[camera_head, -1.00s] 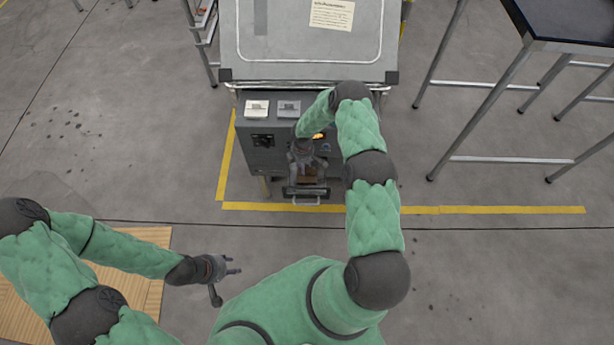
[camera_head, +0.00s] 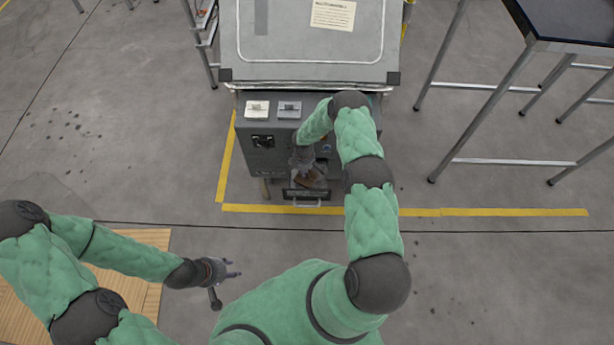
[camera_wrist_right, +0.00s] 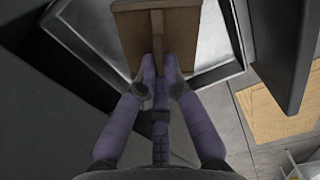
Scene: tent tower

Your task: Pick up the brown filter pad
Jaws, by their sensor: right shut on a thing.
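The brown filter pad (camera_wrist_right: 184,48) shows in the right wrist view as a flat brown rectangle with a raised rib along its middle. My right gripper (camera_wrist_right: 160,72) is shut on the pad's rib, with a purple-grey finger on each side. In the head view the pad (camera_head: 308,183) appears tilted at the open drawer (camera_head: 306,195) of the grey machine, partly hidden by my right gripper (camera_head: 303,167). The drawer's pale floor shows beside the pad in the wrist view. My left gripper (camera_head: 232,271) is open and empty at the lower left, far from the pad.
The grey machine (camera_head: 262,160) has a sloped lid (camera_head: 300,55) above its front panel. Yellow tape (camera_head: 480,212) marks the floor around it. A dark-topped table (camera_head: 575,20) with metal legs stands at the right. A wooden mat (camera_head: 150,300) lies at the lower left.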

